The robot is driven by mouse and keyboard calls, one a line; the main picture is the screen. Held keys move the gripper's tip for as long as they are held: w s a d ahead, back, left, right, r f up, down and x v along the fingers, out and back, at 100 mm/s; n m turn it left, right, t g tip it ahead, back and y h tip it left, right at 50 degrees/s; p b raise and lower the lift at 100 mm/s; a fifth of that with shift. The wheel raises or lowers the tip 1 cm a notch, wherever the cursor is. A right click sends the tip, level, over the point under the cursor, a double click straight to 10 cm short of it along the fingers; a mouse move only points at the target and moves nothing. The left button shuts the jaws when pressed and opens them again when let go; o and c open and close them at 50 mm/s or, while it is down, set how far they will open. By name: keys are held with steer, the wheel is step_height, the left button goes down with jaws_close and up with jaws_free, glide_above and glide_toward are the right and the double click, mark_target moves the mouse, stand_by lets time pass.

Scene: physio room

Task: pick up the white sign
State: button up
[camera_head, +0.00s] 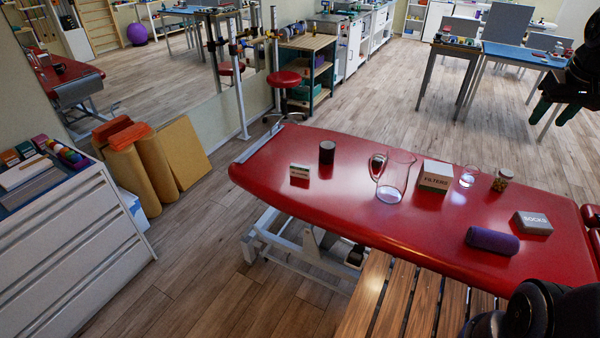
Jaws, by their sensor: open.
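The white sign (300,171) is a small pale block with dark lettering, too small to read. It stands on the red treatment table (262,172), near its left end, just left of and in front of a dark cylindrical jar (327,152). My gripper (553,114) is at the upper right edge of the view, dark with green fingers, spread open with nothing seen between them. It is in the air, far to the right of the sign and apart from it.
On the table right of the sign stand a glass pitcher (396,178), a FILTERS box (435,176), a small glass (467,177) and a lidded jar (502,180). A purple roll (492,240) and a SOCKS box (532,223) lie nearer. A slatted wooden bench (394,298) adjoins the table's front.

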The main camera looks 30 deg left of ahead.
steer(key=w+a+f+n+g, duration=0.1)
steer(key=w+a+f+n, duration=0.25)
steer(key=w+a, duration=0.75)
steer(key=w+a+f+n+g, duration=0.15)
steer(key=w+a+n, duration=0.25)
steer(key=w+a, duration=0.75)
steer(key=n+g, duration=0.1)
steer(key=n, duration=0.8)
glide_above(300, 166)
steer(key=f, duration=2.3)
steer(key=w+f, duration=0.1)
steer(key=f, duration=1)
steer(key=shift+f, duration=0.3)
steer(key=shift+s+a+f, duration=0.15)
steer(key=shift+s+f, duration=0.05)
steer(key=shift+f, duration=0.35)
step_height(300, 166, down, 10)
steer(key=shift+s+r, duration=0.1)
steer(key=shift+s, duration=0.05)
steer(key=shift+c, duration=0.3)
